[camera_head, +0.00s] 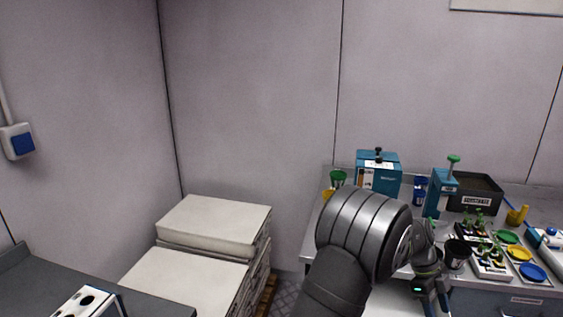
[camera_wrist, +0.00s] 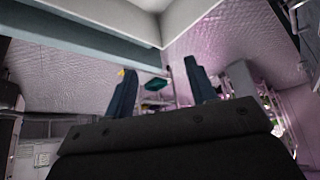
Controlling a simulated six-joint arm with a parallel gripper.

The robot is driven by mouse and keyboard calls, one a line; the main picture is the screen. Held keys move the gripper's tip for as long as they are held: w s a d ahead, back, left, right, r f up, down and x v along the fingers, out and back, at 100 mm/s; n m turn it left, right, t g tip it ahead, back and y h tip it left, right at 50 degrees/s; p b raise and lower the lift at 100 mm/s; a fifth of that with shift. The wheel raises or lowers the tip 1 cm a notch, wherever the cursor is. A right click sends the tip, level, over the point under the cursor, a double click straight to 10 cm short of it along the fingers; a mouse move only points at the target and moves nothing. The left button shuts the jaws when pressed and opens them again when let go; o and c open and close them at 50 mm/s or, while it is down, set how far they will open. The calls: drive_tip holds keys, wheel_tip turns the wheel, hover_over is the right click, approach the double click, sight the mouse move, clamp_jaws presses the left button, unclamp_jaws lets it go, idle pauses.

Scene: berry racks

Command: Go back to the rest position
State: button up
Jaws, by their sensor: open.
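My gripper shows in the wrist view (camera_wrist: 160,88) with its two dark fingers spread apart and nothing between them. In the head view my grey arm comes up from the bottom and bends in front of the right-hand bench (camera_head: 318,232). The wrist end hangs at the bench's front edge, close to a dark cup (camera_head: 457,254). The fingertips are hard to make out in the head view. The wrist view looks out at the walls and upper room, tilted, with a small green thing beyond the fingers.
The bench holds a blue box device (camera_head: 379,178), a dark bin (camera_head: 478,190), racks with green-topped items (camera_head: 487,262) and coloured dishes (camera_head: 519,254). White stacked slabs (camera_head: 215,225) stand left of the bench. A dark counter (camera_head: 40,285) is at the lower left.

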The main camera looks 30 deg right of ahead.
wheel_tip(320, 180, up, 13)
drive_tip(key=w+a+n+t+h, duration=0.1)
drive_tip(key=w+a+n, duration=0.2)
drive_tip(key=w, duration=0.7)
drive_tip(key=w+a+n+t+h, duration=0.1)
drive_tip(key=w+a+n, duration=0.2)
drive_tip(key=w, duration=0.7)
drive_tip(key=w+a+n+h, duration=0.2)
drive_tip(key=w+a+n, duration=0.1)
drive_tip(key=w, duration=0.8)
drive_tip(key=shift+f+n+t, duration=0.4)
drive_tip(key=shift+n, duration=0.1)
drive_tip(key=shift+w+a, duration=0.1)
